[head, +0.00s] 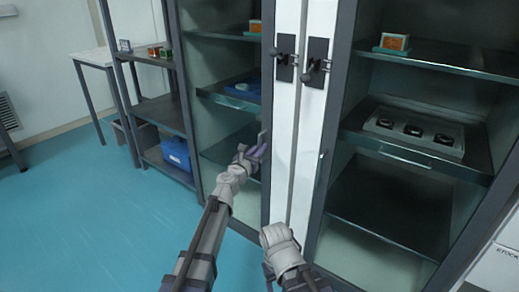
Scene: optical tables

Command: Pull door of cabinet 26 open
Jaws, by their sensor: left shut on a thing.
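A tall grey-framed cabinet with glass doors fills the middle and right of the view. Its left glass door (228,135) has a dark frame and a small upright handle (262,137). My left gripper (257,152) is shut on this handle, covering its lower part. Another upright handle (320,168) is on the right glass door. Whether the left door stands ajar is hard to tell. No cabinet number is readable. My right arm's wrist (278,236) is low in the middle, in front of the white panels; its fingers are hidden.
Two dark latches (285,58) sit on the white centre panels. Shelves behind the glass hold a grey tray with black round parts (414,132) and small boxes. A dark side rack (160,113) with a blue bin (176,153) stands left. The teal floor (80,215) is clear.

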